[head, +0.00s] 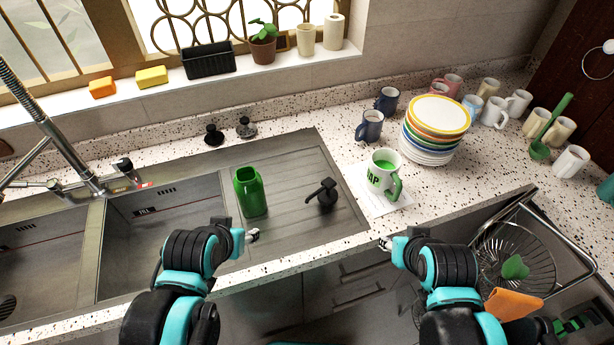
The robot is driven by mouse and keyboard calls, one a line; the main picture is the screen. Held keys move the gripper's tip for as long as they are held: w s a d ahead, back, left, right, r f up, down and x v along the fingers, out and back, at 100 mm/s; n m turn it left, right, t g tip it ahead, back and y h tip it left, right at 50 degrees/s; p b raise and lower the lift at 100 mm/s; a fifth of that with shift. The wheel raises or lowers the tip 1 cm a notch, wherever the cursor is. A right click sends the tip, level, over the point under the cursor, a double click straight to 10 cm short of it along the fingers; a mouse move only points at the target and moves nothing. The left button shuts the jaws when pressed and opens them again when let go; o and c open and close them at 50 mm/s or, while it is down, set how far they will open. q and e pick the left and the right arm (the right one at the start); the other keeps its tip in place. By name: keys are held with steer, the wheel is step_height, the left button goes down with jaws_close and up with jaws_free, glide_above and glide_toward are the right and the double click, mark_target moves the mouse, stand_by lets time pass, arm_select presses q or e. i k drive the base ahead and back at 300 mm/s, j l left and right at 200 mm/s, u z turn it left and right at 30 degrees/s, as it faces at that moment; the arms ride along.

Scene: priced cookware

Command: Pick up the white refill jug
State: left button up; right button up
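I cannot make out a plain white jug. A white mug-shaped vessel (381,182) with green lettering, a green handle and green contents stands upright on a pale sheet on the counter, right of the sink. A green open-topped container (250,191) stands on the steel drainboard. My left gripper (254,235) is in front of the green container, near the counter's front edge. My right gripper (384,243) is in front of and below the white vessel, apart from it. Both grippers are small in view; their opening is unclear, and I see nothing held.
A black pump dispenser (324,193) stands between the green container and the white vessel. A plate stack (436,128) and several mugs stand behind to the right. A wire basket (515,258) with an orange cloth (513,304) is at right. Sink basins (150,240) lie left.

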mark_target(385, 164)
steer(key=l+u, duration=0.3)
steer(key=u, duration=0.2)
steer(key=l+u, duration=0.45)
steer(key=j, duration=0.1)
